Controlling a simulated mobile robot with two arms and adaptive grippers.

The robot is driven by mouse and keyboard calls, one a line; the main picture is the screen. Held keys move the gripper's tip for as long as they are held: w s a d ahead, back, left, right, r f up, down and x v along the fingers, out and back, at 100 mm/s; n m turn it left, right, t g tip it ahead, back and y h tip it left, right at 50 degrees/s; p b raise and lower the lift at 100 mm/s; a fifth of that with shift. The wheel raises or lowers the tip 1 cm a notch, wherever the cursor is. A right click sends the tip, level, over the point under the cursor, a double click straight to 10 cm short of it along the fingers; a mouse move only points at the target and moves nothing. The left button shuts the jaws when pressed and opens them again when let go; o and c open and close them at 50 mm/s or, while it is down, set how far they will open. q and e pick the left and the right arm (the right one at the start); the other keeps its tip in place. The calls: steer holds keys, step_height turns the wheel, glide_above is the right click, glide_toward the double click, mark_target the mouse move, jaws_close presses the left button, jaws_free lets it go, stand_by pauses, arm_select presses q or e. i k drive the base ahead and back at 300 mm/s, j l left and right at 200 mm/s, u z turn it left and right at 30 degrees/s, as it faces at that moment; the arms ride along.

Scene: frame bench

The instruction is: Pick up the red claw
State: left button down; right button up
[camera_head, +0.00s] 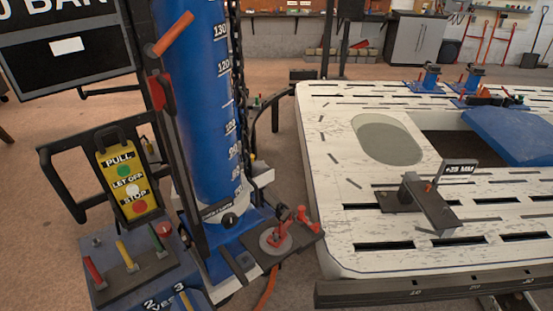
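A red, claw-like piece (280,236) stands on a round grey disc on a dark plate (257,254) at the foot of the blue tower. A smaller red piece (308,219) stands at the plate's right corner. I cannot tell for sure which of these red parts is the red claw. Neither of my grippers shows in the head view.
The blue tower (203,90) with height marks rises at left. A yellow PULL / LET OFF / STOP panel (129,175) and coloured levers (127,257) stand beside it. The white slotted bench (330,190) fills the right, carrying a dark bracket (428,205).

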mark_target(286, 219)
steer(key=z, duration=1.3)
steer(key=u, duration=1.15)
steer(key=i+l+u, duration=0.2)
steer(key=l, duration=0.2)
steer(key=i+l+u, duration=0.2)
steer(key=l, duration=0.2)
steer(key=i+l+u, duration=0.1)
steer(key=l+u, duration=0.15)
steer(key=l, duration=0.2)
steer(key=i+l+u, duration=0.2)
steer(key=l, duration=0.25)
steer(key=k, duration=0.1)
